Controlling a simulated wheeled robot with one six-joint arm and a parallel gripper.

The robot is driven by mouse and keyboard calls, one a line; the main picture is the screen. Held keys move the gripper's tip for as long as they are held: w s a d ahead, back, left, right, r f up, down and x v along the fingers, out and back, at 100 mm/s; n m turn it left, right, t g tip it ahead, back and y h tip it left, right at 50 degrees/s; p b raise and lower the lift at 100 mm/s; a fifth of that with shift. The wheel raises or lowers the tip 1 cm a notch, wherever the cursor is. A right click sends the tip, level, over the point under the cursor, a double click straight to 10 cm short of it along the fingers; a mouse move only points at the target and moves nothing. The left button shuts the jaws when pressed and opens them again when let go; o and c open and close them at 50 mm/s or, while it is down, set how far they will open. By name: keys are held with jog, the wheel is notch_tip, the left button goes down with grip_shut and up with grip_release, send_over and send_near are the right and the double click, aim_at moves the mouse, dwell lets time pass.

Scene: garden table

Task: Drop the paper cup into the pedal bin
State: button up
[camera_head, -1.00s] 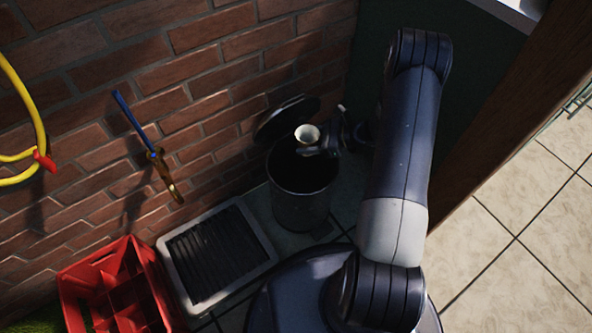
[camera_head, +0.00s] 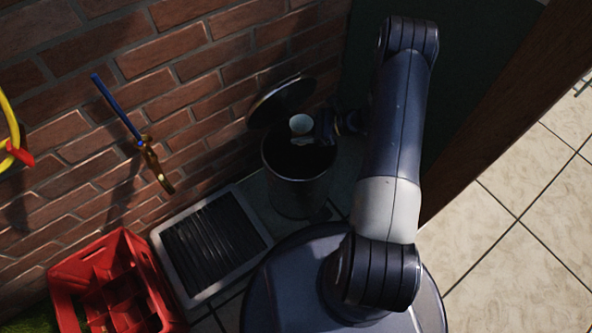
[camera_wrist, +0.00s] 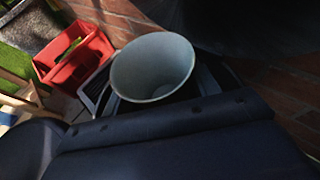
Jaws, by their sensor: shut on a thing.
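The pale paper cup (camera_head: 301,124) is held by my gripper (camera_head: 318,136) over the mouth of the pedal bin, close to its raised lid. In the wrist view the cup (camera_wrist: 152,68) is large, its open rim facing the camera, and the jaws are mostly hidden behind it and my wrist. The dark round pedal bin (camera_head: 297,192) stands open by the brick wall, its lid (camera_head: 281,101) tilted up toward the wall. The inside of the bin is dark. Whether the cup's lower part is below the bin's rim I cannot tell.
A grey-framed slatted grate (camera_head: 210,243) lies left of the bin. A red divided crate (camera_head: 112,283) stands further left, also seen in the wrist view (camera_wrist: 75,58). A tap with a blue handle (camera_head: 157,168) juts from the brick wall. Pale tiles lie free at right.

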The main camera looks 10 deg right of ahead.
jog(key=o, duration=1)
jog(key=p+v, duration=0.2)
jog(key=v, duration=0.9)
jog(key=shift+p, duration=0.35)
jog(key=shift+a+f, duration=0.1)
